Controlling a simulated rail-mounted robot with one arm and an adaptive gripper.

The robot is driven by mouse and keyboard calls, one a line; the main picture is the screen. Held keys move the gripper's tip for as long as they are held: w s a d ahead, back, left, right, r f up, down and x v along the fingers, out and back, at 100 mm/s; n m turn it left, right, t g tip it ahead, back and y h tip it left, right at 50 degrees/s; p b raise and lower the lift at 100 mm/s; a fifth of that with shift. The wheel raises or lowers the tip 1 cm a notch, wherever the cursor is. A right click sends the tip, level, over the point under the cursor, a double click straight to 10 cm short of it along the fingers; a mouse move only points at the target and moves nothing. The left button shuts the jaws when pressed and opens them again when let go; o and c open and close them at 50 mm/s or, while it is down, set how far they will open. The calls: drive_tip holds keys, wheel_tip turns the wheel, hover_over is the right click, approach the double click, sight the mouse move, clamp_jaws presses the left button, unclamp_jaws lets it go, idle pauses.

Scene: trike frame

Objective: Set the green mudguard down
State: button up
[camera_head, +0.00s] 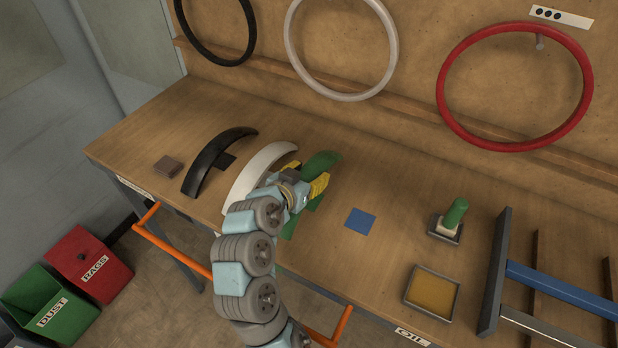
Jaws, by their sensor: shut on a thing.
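The green mudguard (321,163) is a curved strip, partly hidden behind my gripper and arm. My gripper (308,181), with yellow fingers, is shut on the mudguard at the bench, right of the white mudguard. A green patch (289,229) shows on the bench below and beside my gripper. I cannot tell whether the mudguard touches the bench.
A white mudguard (256,172) lies close left of my gripper, and a black mudguard (209,164) lies further left. A blue square (360,221) lies to the right on bare bench. An oil tray (432,292), a green-handled tool (455,214) and a frame (497,270) stand further right.

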drive_tip(key=shift+f, duration=1.2)
drive_tip(key=shift+f, duration=0.2)
drive_tip(key=o, duration=1.2)
drive_tip(key=shift+r, duration=0.1)
drive_tip(key=shift+r+p, duration=0.2)
drive_tip(key=shift+p, duration=0.1)
drive_tip(key=shift+s+a+b, duration=0.2)
drive_tip(key=shift+s+b, duration=0.1)
drive_tip(key=shift+b, duration=0.1)
drive_tip(key=b+v, duration=0.2)
drive_tip(key=v, duration=0.8)
drive_tip(key=shift+b, duration=0.35)
drive_tip(key=shift+s+a+r, duration=0.2)
drive_tip(key=shift+s+r, duration=0.05)
drive_tip(key=shift+s, duration=0.35)
drive_tip(key=shift+d, duration=0.1)
